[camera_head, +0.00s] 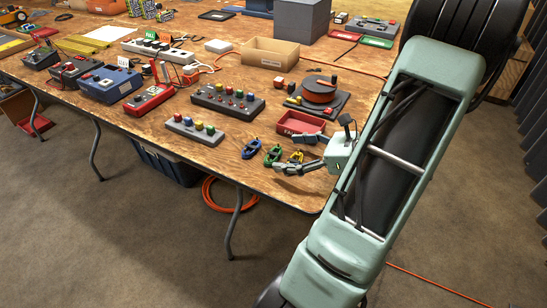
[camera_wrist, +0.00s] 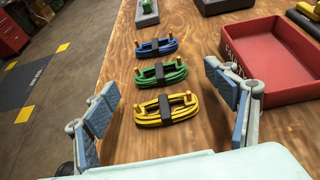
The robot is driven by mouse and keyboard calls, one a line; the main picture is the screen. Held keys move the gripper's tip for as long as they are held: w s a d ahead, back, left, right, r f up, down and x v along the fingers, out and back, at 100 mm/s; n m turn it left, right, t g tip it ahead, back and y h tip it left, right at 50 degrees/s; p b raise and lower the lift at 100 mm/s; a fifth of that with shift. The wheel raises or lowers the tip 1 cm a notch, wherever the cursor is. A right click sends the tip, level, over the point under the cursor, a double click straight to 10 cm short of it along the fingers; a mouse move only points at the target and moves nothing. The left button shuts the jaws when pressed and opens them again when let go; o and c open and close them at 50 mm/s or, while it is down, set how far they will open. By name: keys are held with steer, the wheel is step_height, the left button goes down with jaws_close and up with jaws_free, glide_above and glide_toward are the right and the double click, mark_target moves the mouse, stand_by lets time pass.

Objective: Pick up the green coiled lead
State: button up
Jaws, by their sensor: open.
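The green coiled lead (camera_head: 273,154) lies on the wooden table near its front edge, with a dark band around its middle. It also shows in the wrist view (camera_wrist: 174,80), between a blue coiled lead (camera_wrist: 157,47) and a yellow coiled lead (camera_wrist: 181,109). In the head view the blue lead (camera_head: 251,148) is to its left and the yellow lead (camera_head: 296,157) to its right. My gripper (camera_head: 284,153) is open and empty. In the wrist view its fingers (camera_wrist: 158,84) are spread wide, either side of the yellow lead, with the green lead just beyond.
A red tray (camera_head: 287,123) stands close beside the leads; in the wrist view its wall (camera_wrist: 272,95) is right by the right finger. A grey block with coloured knobs (camera_head: 193,132) sits further left. The table's front edge is near the leads.

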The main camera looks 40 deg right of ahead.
mark_target(273, 153)
steer(key=b+x, duration=0.1)
steer(key=x, duration=0.3)
steer(key=shift+s+f, duration=0.1)
steer(key=shift+s, duration=0.05)
steer(key=c, duration=1.3)
